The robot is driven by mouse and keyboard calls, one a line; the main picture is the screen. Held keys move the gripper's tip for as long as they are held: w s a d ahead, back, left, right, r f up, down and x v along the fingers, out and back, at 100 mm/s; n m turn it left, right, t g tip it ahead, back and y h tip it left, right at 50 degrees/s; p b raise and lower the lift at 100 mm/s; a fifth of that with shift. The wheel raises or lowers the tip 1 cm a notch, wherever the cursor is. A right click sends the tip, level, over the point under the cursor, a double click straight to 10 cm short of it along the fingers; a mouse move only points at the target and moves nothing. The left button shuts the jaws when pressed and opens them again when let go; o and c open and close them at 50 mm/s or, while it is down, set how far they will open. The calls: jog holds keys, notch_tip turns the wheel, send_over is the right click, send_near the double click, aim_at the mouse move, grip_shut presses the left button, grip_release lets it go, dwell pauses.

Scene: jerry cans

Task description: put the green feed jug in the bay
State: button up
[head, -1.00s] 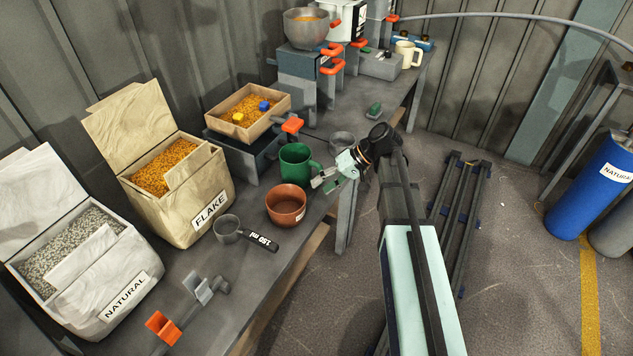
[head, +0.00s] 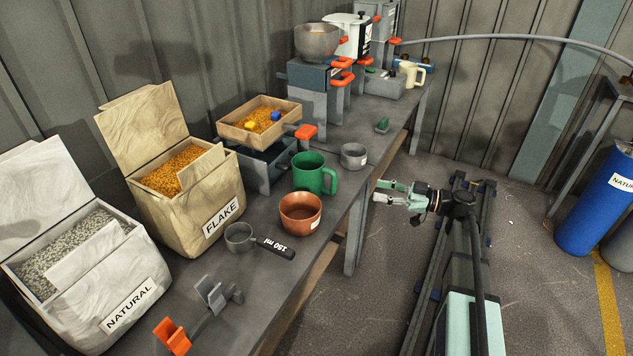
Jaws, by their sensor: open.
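The green feed jug (head: 314,173) stands upright on the bench, its handle on the right side. It is behind the copper-brown bowl (head: 301,213) and right of the grey stand (head: 257,170) under the wooden tray. My gripper (head: 379,191) is open and empty. It points left from beyond the bench's right edge, clearly apart from the jug. I cannot tell which spot is the bay; no marking for it is legible.
A grey cup (head: 353,155) stands behind and right of the jug. A 150 ml scoop (head: 240,237) lies in front of the bowl. The FLAKE sack (head: 207,222) and NATURAL sack (head: 112,300) line the left.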

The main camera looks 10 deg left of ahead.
send_near(334, 191)
jog(key=a+r, duration=0.1)
jog(key=w+a+r, duration=0.1)
jog(key=a, duration=0.1)
jog(key=a+r, duration=0.1)
jog(key=shift+w+a, duration=0.4)
jog(key=shift+w+a+r+b, duration=0.1)
jog(key=shift+w+a, duration=0.05)
jog(key=shift+a, duration=0.75)
jog(key=shift+w+a+r+b, duration=0.1)
jog(key=shift+w+a, duration=0.05)
jog(key=shift+a, duration=0.75)
jog(key=shift+w+a+r+b, duration=0.1)
jog(key=shift+w+a, duration=0.05)
jog(key=shift+a, duration=0.7)
grip_shut()
